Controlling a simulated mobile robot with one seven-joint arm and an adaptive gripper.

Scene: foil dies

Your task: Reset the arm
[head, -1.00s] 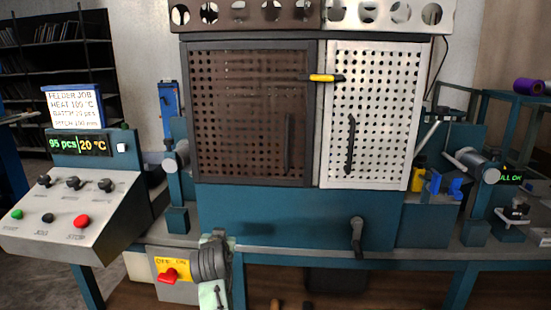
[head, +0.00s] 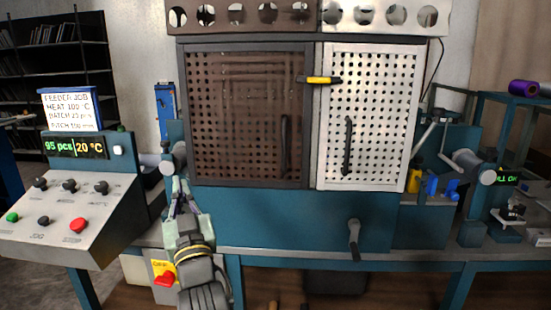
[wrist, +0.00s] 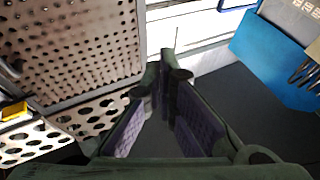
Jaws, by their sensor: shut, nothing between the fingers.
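My gripper (head: 179,188) shows in the head view at the lower left of the machine, pointing up, in front of its teal body. It is shut and empty. In the wrist view, its fingers (wrist: 163,75) converge at the tips with nothing between them. The feeder machine (head: 290,220) stands in the middle of the head view, with a brown perforated door (head: 245,115) and a pale perforated door (head: 368,115). Both doors are closed, and a yellow-and-black latch (head: 320,80) lies across their seam.
A control console (head: 65,215) with knobs and buttons stands at the left; its display reads 95 pcs and 20 °C. A red switch on a yellow plate (head: 163,272) sits partly behind my arm. A crank handle (head: 354,238) hangs below the doors. Blue clamps (head: 442,187) sit at the right.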

